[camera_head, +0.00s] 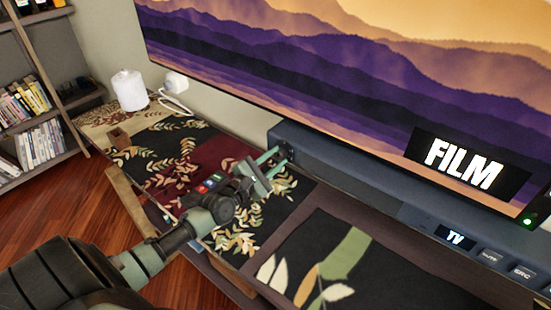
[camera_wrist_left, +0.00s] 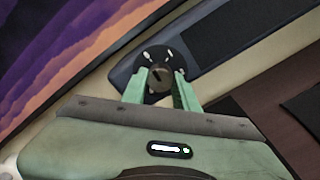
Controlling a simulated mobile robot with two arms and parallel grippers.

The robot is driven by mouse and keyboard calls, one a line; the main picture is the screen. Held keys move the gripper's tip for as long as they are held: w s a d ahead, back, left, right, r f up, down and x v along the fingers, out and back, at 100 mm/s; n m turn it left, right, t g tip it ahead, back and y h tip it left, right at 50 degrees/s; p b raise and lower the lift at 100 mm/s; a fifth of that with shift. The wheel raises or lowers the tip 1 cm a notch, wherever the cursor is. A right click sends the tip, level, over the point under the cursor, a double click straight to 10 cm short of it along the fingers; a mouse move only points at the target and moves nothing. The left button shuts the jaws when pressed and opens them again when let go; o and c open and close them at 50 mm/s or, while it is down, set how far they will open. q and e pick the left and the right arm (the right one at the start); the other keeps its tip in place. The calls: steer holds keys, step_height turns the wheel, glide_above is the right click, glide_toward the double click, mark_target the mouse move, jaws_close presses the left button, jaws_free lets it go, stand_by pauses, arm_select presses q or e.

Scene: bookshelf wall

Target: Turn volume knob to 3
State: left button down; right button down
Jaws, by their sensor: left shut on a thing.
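The volume knob (camera_wrist_left: 159,75) is a small dark knob on a round black dial plate (camera_wrist_left: 150,55) with white marks, at the end of the soundbar. In the left wrist view my left gripper (camera_wrist_left: 161,76) has its two green fingers on either side of the knob, shut on it. The dial's numbers are too small to read. In the head view my left gripper (camera_head: 283,157) reaches the left end of the dark soundbar (camera_head: 345,176), and its fingers hide most of the knob. My right gripper is in neither view.
A large screen (camera_head: 350,80) showing "FILM" stands behind the soundbar. The soundbar has a "TV" display (camera_head: 455,237) and buttons at right. A leaf-patterned cabinet (camera_head: 180,150) lies below, with a white cylinder (camera_head: 129,90) at its far left. A bookshelf (camera_head: 40,100) stands at left.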

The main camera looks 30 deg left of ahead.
arm_select(q)
steer(key=m, duration=0.4)
steer(key=shift+p, duration=0.3)
steer(key=m+p, duration=0.1)
steer(key=m, duration=0.3)
steer(key=shift+m, duration=0.3)
steer(key=m+p, duration=0.1)
steer(key=m, duration=0.3)
steer(key=shift+m, duration=0.3)
steer(key=m+p, duration=0.1)
steer(key=m, duration=0.3)
steer(key=shift+m+p, duration=0.3)
steer(key=m+p, duration=0.1)
steer(key=m, duration=0.3)
steer(key=m+p, duration=0.1)
steer(key=m, duration=0.4)
steer(key=shift+s, duration=0.1)
steer(key=m, duration=0.3)
steer(key=shift+f+m, duration=0.1)
steer(key=shift+m, duration=2.2)
